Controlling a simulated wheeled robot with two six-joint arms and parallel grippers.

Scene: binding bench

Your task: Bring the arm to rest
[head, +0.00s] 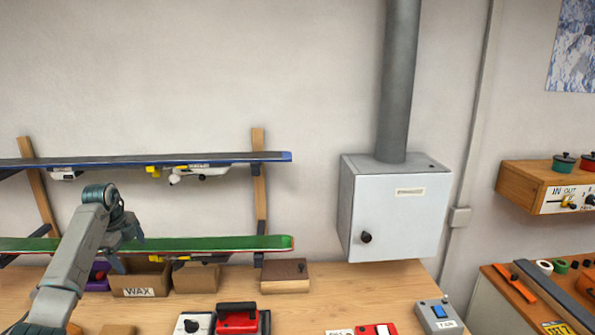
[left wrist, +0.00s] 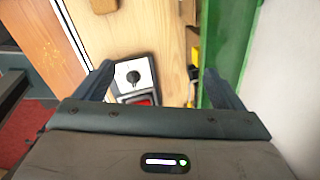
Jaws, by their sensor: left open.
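My left gripper (head: 128,238) is raised above the left part of the bench, in front of the green ski (head: 200,244). In the left wrist view its two fingers (left wrist: 155,85) stand wide apart with nothing between them close up. Below them show a white box with a black knob (left wrist: 133,74) and part of a red device (left wrist: 140,100), both well past the fingertips. The green ski (left wrist: 231,50) runs close by the right finger in that view. My right gripper is in neither view.
The wooden bench (head: 340,285) carries a cardboard WAX box (head: 140,282), a brown-topped block (head: 285,276), a red device (head: 238,320) and a grey button box (head: 437,316). A blue ski (head: 220,157) hangs above the green one. A grey cabinet (head: 397,210) is on the wall.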

